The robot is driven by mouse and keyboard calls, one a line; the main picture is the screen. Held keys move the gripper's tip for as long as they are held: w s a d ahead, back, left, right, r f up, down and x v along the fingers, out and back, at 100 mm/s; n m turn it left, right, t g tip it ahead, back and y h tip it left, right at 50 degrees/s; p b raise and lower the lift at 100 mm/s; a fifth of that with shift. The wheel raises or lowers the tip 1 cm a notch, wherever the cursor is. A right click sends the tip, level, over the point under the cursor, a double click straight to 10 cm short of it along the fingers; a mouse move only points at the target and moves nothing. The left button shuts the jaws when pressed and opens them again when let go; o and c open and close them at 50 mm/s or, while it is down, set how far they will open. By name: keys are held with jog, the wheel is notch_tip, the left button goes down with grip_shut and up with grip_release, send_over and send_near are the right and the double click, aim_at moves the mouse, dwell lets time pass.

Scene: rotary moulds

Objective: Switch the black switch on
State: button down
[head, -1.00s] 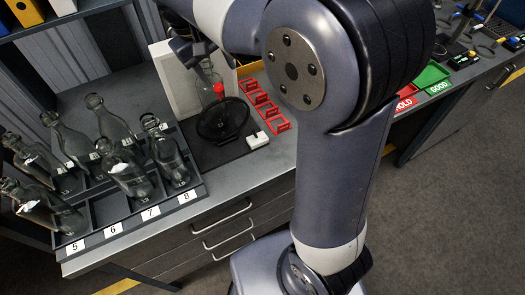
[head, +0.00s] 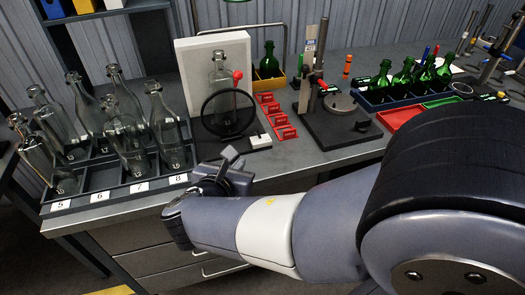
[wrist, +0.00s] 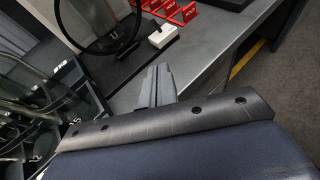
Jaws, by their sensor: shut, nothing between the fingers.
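A small white block (head: 260,141) with a dark spot on top sits at the front right of the black base plate (head: 236,148). It also shows in the wrist view (wrist: 162,35); the dark mark there is too small to tell whether it is the black switch or how it is set. My gripper (head: 231,160) is shut and empty, near the bench's front edge, in front of and left of the white block and apart from it. In the wrist view my gripper's fingers (wrist: 156,84) lie together over the grey bench, below the block.
A round black-rimmed magnifier (head: 229,113) and a clear bottle (head: 221,76) stand before a white panel (head: 191,84). Several clear bottles stand in a numbered rack (head: 106,196) at left. Red holders (head: 285,132) and a dark gauge stand (head: 338,132) are at right.

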jog(key=shift+s+f, duration=0.1)
dwell(0.3)
send_near(258, 136)
jog(key=w+f, duration=0.2)
jog(key=f, duration=0.1)
jog(key=shift+d+b, duration=0.3)
jog(key=shift+b, duration=0.05)
jog(key=shift+w+d+r+p, duration=0.15)
jog(key=shift+w+r, duration=0.1)
jog(key=shift+w, duration=0.3)
jog(key=shift+w+d+r+p, duration=0.15)
jog(key=shift+w+r, duration=0.05)
jog(key=shift+w, duration=0.4)
jog(key=shift+w+d, duration=0.1)
jog(key=shift+w, duration=0.5)
